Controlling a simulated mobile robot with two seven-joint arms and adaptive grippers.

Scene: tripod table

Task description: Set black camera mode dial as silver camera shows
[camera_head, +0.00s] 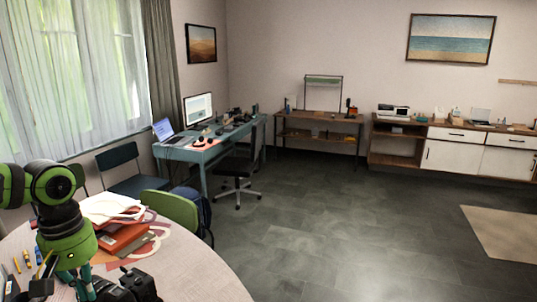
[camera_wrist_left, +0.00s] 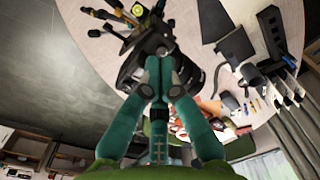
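Two dark camera-like bodies stand at the near edge of the round table; the right one (camera_head: 140,284) shows most fully in the head view. My left gripper (camera_head: 80,287) is beside them, pointing down. In the left wrist view the teal fingers (camera_wrist_left: 160,68) have their tips together against or just in front of a black camera (camera_wrist_left: 134,66) with a large round lens barrel. The tips hide part of its body. I cannot make out the mode dial or its setting. I cannot clearly pick out a silver camera. My right gripper is not in view.
The round table (camera_head: 207,281) also holds a red-orange box (camera_head: 122,237), papers and several pens. A green chair (camera_head: 172,207) stands behind the table. The table's right side is clear.

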